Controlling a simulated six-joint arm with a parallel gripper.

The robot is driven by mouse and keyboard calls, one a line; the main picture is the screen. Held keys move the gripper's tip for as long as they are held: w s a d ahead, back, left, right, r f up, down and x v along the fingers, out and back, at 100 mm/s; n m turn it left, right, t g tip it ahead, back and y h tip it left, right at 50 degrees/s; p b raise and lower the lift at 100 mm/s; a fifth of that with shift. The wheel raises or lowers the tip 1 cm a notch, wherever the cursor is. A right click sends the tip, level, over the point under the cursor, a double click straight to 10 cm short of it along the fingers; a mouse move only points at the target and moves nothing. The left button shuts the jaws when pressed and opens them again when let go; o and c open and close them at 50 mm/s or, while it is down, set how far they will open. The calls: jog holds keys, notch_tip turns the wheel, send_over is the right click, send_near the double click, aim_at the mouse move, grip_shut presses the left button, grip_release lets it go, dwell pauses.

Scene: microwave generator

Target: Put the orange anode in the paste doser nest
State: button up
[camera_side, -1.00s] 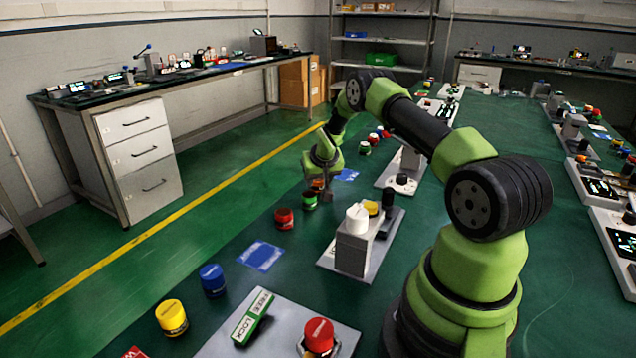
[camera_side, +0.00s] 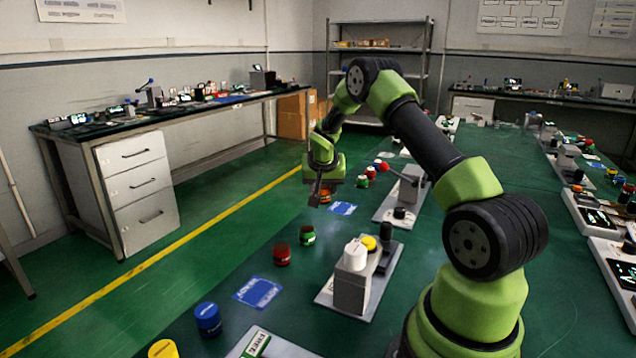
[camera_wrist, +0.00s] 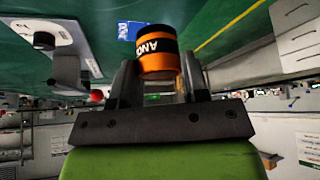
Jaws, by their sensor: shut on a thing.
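The orange anode (camera_wrist: 160,62), a cylinder with a black band and white lettering, sits between the two fingers of my gripper (camera_wrist: 158,85) in the wrist view. My gripper (camera_side: 322,190) is shut on it and holds it above the green table in the side view, where the anode (camera_side: 325,197) is small and partly covered by the fingers. A station with a grey post (camera_side: 411,188) on a pale base stands to the right of my gripper. A nearer station has a grey block (camera_side: 351,290), white knob and yellow button. I cannot tell which one is the paste doser.
A green-and-black cylinder (camera_side: 307,236) and a red one (camera_side: 282,255) stand in front of my gripper. Blue mats (camera_side: 257,292) lie flat on the table. Blue (camera_side: 208,320) and yellow (camera_side: 163,349) cylinders stand at the near left. Several small cylinders stand behind my gripper.

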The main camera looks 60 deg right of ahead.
jog(key=s+a+m+g+y, duration=0.35)
jog(key=s+m, duration=0.45)
jog(key=m, duration=0.4)
jog(key=s+a+m+g+y, duration=0.25)
jog(key=s+m+g, duration=0.25)
jog(key=s+m, duration=0.45)
jog(key=shift+m+h, duration=0.4)
jog(key=shift+m, duration=0.45)
jog(key=shift+w+a+f, duration=0.15)
jog(key=shift+w+f, duration=0.1)
jog(key=shift+f, duration=0.75)
jog(key=shift+w+a+f, duration=0.15)
jog(key=shift+w+f, duration=0.1)
jog(key=shift+f, duration=0.7)
jog(key=shift+w+a+f, duration=0.15)
jog(key=shift+w+f, duration=0.1)
jog(key=shift+f, duration=0.75)
jog(key=shift+f, duration=0.55)
jog(key=o, duration=1.1)
jog(key=shift+o, duration=0.2)
